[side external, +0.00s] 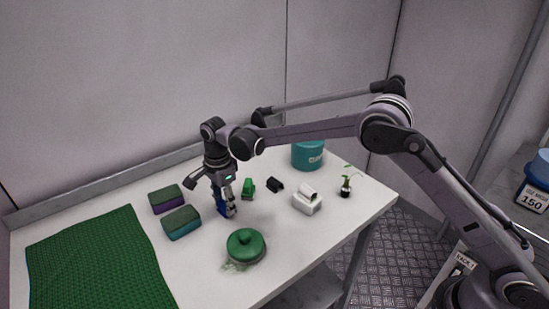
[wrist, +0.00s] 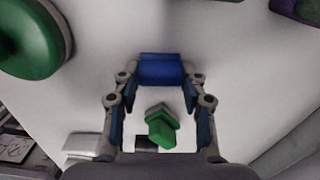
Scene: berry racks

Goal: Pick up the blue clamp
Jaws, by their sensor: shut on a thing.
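The blue clamp (wrist: 161,69) is a blue block between the fingertips of my gripper (wrist: 161,85) in the wrist view. In the side view my gripper (side external: 226,208) points down at the white table, and a bit of the blue clamp (side external: 221,209) shows at its fingers. The fingers are shut on the clamp. I cannot tell whether the clamp touches the table. A green clamp (side external: 248,187) sits on the table just right of my gripper; it also shows in the wrist view (wrist: 160,128), below the blue clamp.
Two dark-topped sponges (side external: 181,223) lie left of my gripper, beside a green mat (side external: 95,260). A green round-lidded thing (side external: 246,246) sits in front. A black clamp (side external: 275,185), a white object (side external: 307,203), a small plant (side external: 346,188) and a teal tub (side external: 307,156) stand to the right.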

